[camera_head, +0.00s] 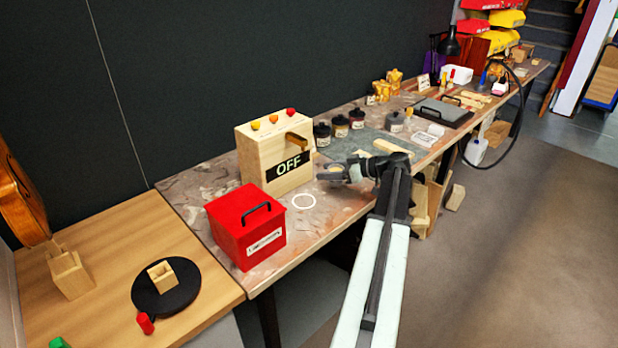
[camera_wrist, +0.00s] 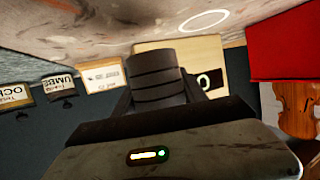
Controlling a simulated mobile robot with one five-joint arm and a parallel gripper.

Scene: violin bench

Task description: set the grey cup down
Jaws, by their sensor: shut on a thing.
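My gripper (camera_head: 338,173) is above the workbench, in front of the wooden box marked OFF. It is shut on the grey cup (camera_wrist: 156,76), a dark ribbed cylinder in the middle of the wrist view. That view is upside down, with the bench top along its upper edge. In the head view the cup is small and mostly merged with the jaws. The cup appears held clear of the bench top. A white ring (camera_head: 304,201) is marked on the bench, left of and nearer than my gripper; it also shows in the wrist view (camera_wrist: 204,20).
A red box (camera_head: 238,232) with a black handle stands left of the ring. The OFF box (camera_head: 272,158) stands behind the ring. Several dark jars (camera_head: 340,126) stand further back. The bench (camera_head: 335,208) is bare around the ring, and its front edge is close by.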

